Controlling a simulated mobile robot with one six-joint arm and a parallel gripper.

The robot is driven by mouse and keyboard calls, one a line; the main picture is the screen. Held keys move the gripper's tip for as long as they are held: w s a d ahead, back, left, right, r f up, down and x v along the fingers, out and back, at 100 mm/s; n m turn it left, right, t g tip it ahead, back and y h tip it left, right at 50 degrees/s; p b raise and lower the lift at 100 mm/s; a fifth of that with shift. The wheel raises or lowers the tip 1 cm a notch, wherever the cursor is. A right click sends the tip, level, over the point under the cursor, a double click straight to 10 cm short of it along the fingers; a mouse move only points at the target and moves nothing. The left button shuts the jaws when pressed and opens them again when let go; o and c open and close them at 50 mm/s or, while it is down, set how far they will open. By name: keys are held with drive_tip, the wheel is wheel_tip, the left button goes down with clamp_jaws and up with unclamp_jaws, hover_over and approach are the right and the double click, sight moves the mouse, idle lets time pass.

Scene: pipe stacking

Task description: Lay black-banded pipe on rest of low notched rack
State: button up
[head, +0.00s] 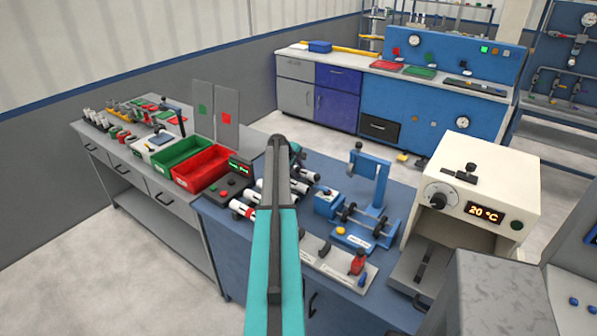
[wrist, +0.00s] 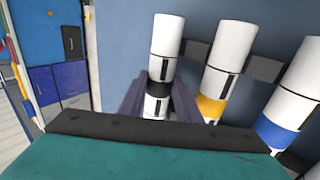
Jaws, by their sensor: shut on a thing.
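My gripper (wrist: 157,95) is shut on a white pipe with a black band (wrist: 159,90), with one purple-grey finger on each side of it in the wrist view. The pipe's white end sticks up past the fingers. A yellow-banded pipe (wrist: 224,62) and a blue-banded pipe (wrist: 298,92) lie to its right. Dark grey supports (wrist: 264,68) show between these pipes, perhaps part of a rack. In the head view my teal arm hides the gripper and the held pipe. I cannot make out clearly which part is the low notched rack.
Several white pipes (head: 304,174) lie on the blue bench around my arm. A blue stand with a dark weighted bar (head: 362,222) is to their right, then a cream oven (head: 480,190). Red (head: 200,170) and green bins sit to the left. A grey-white tool board (head: 335,265) lies in front.

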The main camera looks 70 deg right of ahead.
drive_tip(key=shift+f+b, duration=0.3)
drive_tip(key=shift+f, duration=0.15)
idle(0.6)
drive_tip(key=o, duration=1.2)
drive_tip(key=shift+c, duration=0.2)
drive_tip(key=shift+a, duration=0.15)
drive_tip(key=b+v, duration=0.4)
drive_tip(key=v, duration=0.9)
drive_tip(key=shift+r, duration=0.35)
drive_tip(key=shift+r, duration=0.1)
